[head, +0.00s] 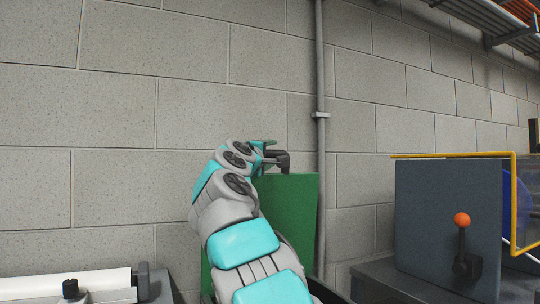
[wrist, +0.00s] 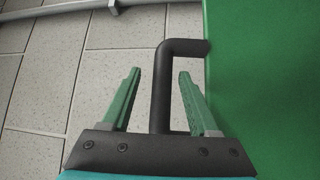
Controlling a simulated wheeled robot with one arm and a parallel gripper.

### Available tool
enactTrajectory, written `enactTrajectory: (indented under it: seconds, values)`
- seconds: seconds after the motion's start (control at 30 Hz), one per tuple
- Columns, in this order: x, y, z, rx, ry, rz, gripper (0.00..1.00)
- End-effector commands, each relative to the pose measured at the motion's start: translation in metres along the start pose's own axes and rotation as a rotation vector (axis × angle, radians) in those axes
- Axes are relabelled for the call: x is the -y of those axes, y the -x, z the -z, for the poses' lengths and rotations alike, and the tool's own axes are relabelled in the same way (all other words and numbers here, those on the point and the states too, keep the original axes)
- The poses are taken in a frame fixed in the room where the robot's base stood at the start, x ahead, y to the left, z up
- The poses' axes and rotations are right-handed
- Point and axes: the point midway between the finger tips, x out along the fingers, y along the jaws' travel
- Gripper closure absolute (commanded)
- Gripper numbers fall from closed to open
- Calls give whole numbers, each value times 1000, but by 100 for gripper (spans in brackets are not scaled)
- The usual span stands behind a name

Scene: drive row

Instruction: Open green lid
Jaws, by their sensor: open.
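The green lid (head: 303,215) shows in the head view as a flat upright panel, partly hidden behind my arm. It also fills the right side of the wrist view (wrist: 265,85). A black bracket-shaped handle (head: 282,160) stands out from its edge near the top, and it shows in the wrist view (wrist: 162,58). My gripper (wrist: 160,74) is open, with one green finger on each side of the handle's bar. Small gaps show between the bar and the fingers. In the head view my gripper (head: 268,146) is at the lid's upper left, partly hidden by my wrist.
A grey block wall (head: 200,55) with a vertical pipe (head: 320,110) stands behind. At right is a dark grey machine (head: 430,220) with an orange-knobbed lever (head: 462,220) and a yellow frame (head: 513,200). A white roll (head: 70,285) lies at lower left.

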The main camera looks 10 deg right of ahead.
Motion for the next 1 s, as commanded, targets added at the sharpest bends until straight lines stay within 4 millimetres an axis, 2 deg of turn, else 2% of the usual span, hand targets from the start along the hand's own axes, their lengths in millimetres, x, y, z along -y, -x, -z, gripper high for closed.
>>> enactTrajectory:
  seconds: [0.27,0.8,1.0]
  values:
    - [2,4,0,0,1,2,39]
    - [0,67,0,-1,1,-2,39]
    - [1,76,0,0,0,1,39]
